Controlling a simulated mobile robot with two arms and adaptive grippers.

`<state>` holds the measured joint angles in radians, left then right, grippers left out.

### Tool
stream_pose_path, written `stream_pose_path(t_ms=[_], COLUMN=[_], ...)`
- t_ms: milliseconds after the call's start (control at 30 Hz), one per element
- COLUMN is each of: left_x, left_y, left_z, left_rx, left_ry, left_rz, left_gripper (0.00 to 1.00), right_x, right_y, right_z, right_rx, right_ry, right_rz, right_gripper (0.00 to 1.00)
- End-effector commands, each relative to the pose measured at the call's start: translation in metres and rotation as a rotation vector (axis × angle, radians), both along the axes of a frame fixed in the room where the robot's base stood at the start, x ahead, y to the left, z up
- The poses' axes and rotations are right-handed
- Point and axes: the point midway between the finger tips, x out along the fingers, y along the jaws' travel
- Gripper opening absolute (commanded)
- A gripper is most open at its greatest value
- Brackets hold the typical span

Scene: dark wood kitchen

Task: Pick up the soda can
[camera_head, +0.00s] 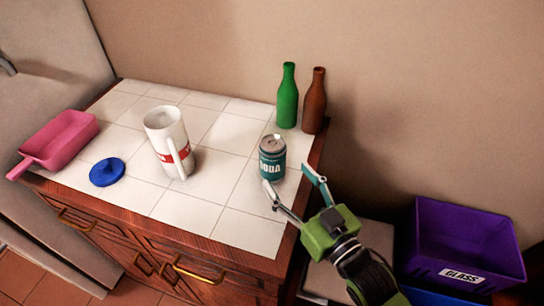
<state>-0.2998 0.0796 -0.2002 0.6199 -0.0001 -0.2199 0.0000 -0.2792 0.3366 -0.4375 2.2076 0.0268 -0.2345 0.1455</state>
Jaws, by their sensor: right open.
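The soda can (272,159) is teal with a silver top and white lettering. It stands upright on the white tiled counter (215,205), near the counter's right end. My right gripper (291,182) is open, with its fingers pointing toward the can from the lower right. One finger is in front of the can's base and the other is to its right. I cannot tell whether either finger touches the can. My left gripper is not in view.
A green bottle (287,97) and a brown bottle (314,102) stand behind the can. A purple bin (465,240) labelled GLASS is at right.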

Motion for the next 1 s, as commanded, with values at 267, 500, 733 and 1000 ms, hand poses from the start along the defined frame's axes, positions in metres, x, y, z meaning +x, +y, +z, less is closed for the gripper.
stream_pose_path(t_ms=[267,500,733,1000], left_x=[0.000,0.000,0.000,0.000], left_y=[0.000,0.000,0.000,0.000], left_z=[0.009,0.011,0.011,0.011], left_rx=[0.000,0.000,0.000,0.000], left_ry=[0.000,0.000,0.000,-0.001], left_rz=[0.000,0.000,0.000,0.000], left_gripper=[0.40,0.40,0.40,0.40], right_x=[0.025,0.044,0.044,0.044], right_y=[0.019,0.032,0.032,0.031], right_z=[0.003,0.000,0.000,0.000], right_rx=[0.002,-0.001,-0.001,0.000], right_ry=[0.000,0.001,0.001,0.000], right_rz=[0.000,0.000,0.000,0.000], right_gripper=[0.61,0.61,0.56,0.18])
